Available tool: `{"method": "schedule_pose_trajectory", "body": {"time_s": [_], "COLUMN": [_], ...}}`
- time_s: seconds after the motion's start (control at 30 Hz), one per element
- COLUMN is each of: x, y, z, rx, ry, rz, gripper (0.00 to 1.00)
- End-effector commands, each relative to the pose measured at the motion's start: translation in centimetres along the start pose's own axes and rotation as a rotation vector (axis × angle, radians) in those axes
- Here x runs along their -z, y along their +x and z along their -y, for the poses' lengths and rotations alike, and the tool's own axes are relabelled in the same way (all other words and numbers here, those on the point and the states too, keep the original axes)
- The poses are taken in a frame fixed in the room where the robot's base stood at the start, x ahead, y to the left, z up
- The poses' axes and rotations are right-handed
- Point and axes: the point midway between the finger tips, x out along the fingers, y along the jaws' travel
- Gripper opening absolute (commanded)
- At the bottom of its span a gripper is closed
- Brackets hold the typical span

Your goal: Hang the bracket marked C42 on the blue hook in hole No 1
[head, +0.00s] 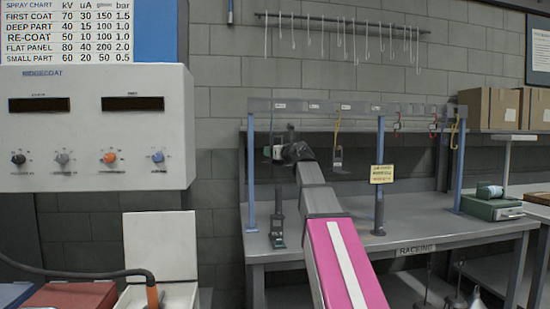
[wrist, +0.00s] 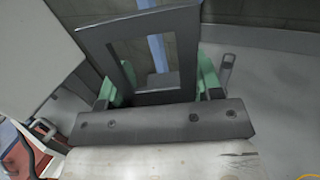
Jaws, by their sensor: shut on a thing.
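My gripper (head: 276,152) is at the left part of the rack, below the rail's left end. Its green fingers (wrist: 208,78) are shut on a dark grey bracket (wrist: 188,50), a flat frame with a rectangular opening. The bracket stands upright in front of the wrist. I cannot read a C42 mark on it. The grey rail (head: 360,108) carries small white labels, too small to read; the leftmost label (head: 280,105) is just above my gripper. I cannot clearly make out a blue hook. Whether the bracket touches a hook cannot be told.
Another bracket (head: 337,157) hangs from a yellow hook right of my gripper. A dark bracket-like piece (head: 278,228) is on the table beneath. Blue posts (head: 251,175) (head: 380,175) hold the rail. Red hooks (head: 397,122) are farther right. A yellow sign (head: 382,174) is on the middle post.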

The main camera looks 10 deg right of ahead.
Motion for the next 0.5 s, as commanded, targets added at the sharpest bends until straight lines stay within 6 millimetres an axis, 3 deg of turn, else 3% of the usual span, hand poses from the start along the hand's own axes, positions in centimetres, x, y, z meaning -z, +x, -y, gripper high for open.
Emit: {"method": "schedule_pose_trajectory", "body": {"time_s": [0.5], "x": [0.0], "y": [2.2], "z": [1.0], "rx": [0.000], "ry": [-0.001], "rz": [0.000], "gripper": [0.18]}}
